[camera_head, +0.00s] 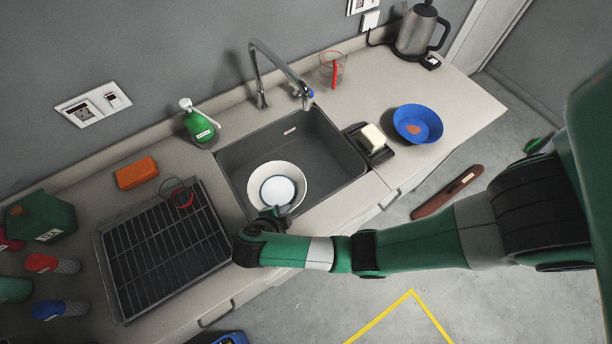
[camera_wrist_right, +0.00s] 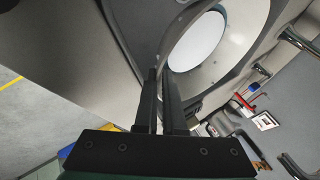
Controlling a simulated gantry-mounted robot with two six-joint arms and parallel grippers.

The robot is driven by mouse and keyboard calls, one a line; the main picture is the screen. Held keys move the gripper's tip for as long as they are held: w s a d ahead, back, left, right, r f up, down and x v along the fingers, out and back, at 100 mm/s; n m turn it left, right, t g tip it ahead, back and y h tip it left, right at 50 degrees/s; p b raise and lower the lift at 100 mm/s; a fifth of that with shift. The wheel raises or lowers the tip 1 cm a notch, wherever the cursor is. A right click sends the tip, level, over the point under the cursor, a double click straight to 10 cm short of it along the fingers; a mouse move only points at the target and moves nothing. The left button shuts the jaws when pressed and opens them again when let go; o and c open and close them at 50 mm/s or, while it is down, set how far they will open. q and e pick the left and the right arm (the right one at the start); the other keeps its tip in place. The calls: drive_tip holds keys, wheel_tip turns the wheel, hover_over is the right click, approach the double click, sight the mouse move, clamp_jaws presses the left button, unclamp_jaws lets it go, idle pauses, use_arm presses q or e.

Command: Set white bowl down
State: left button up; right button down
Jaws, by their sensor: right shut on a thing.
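The white bowl (camera_head: 296,175) is at the front part of the dark sink (camera_head: 325,153). Its open side faces up in the head view, and a pale round disc shows at its centre. My right gripper (camera_head: 270,215) is shut on the bowl's near rim. In the right wrist view, the two fingers (camera_wrist_right: 166,78) pinch the edge of the bowl (camera_wrist_right: 226,58). I cannot tell whether the bowl's underside touches the sink floor. My left gripper is in neither view.
A tap (camera_head: 262,78) rises behind the sink. A dark drying rack (camera_head: 163,248) stands left of it, with a green soap bottle (camera_head: 200,126) behind. A sponge on a dark holder (camera_head: 372,138) and a blue bowl (camera_head: 417,124) are to the right.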

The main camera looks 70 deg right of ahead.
sight(291, 197)
drive_tip(key=d+f+m+g+b, duration=0.1)
drive_tip(key=d+f, duration=0.1)
drive_tip(key=d+f+m+g+b, duration=0.1)
drive_tip(key=d+m+b, duration=0.1)
drive_tip(key=d+f+m+g+b, duration=0.1)
drive_tip(key=d+f, duration=0.1)
drive_tip(key=d, duration=0.1)
drive_tip(key=shift+w+d+f+m+y, duration=0.1)
drive_tip(key=shift+w+f+m+y, duration=0.05)
drive_tip(key=shift+f+m+y, duration=0.2)
drive_tip(key=d+b, duration=0.1)
drive_tip(key=d, duration=0.1)
drive_tip(key=d+m+b, duration=0.1)
drive_tip(key=d, duration=0.1)
drive_tip(key=d+m+g+y+b, duration=0.1)
drive_tip(key=d, duration=0.2)
drive_tip(key=shift+w, duration=0.25)
wheel_tip(291, 197, down, 6)
drive_tip(key=shift+s+r+b, duration=0.1)
drive_tip(key=shift+s+b, duration=0.05)
drive_tip(key=shift+b, duration=0.8)
wheel_tip(291, 197, down, 4)
drive_tip(key=shift+f+b, duration=0.2)
drive_tip(key=shift+b, duration=0.75)
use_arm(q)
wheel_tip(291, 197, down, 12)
use_arm(e)
drive_tip(key=shift+r, duration=0.1)
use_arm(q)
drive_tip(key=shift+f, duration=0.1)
